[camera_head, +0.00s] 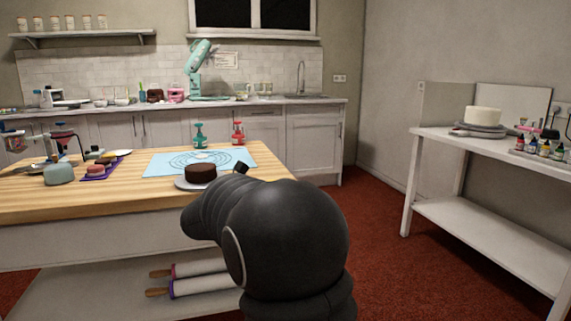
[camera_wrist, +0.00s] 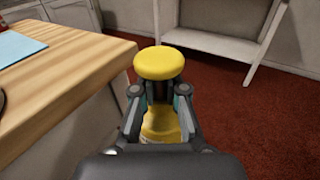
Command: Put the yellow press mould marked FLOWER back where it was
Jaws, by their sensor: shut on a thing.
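The yellow press mould (camera_wrist: 159,63) is held upright between the fingers of my gripper (camera_wrist: 161,98) in the wrist view. Its round yellow knob stands above the fingers and its yellow lower body shows below them. The FLOWER marking cannot be read. The mould is over the red floor, just right of the wooden table's edge. In the head view my black arm hides the gripper and the mould. A teal press mould (camera_head: 200,135) and a red press mould (camera_head: 238,133) stand at the back right of the wooden table (camera_head: 50,203).
A blue mat (camera_head: 160,163) lies on the table, with a dark cake (camera_head: 201,172) on a stand in front. A white side table (camera_head: 425,132) with a white cake (camera_head: 482,115) stands at the right. Red floor (camera_head: 370,235) lies clear between the tables.

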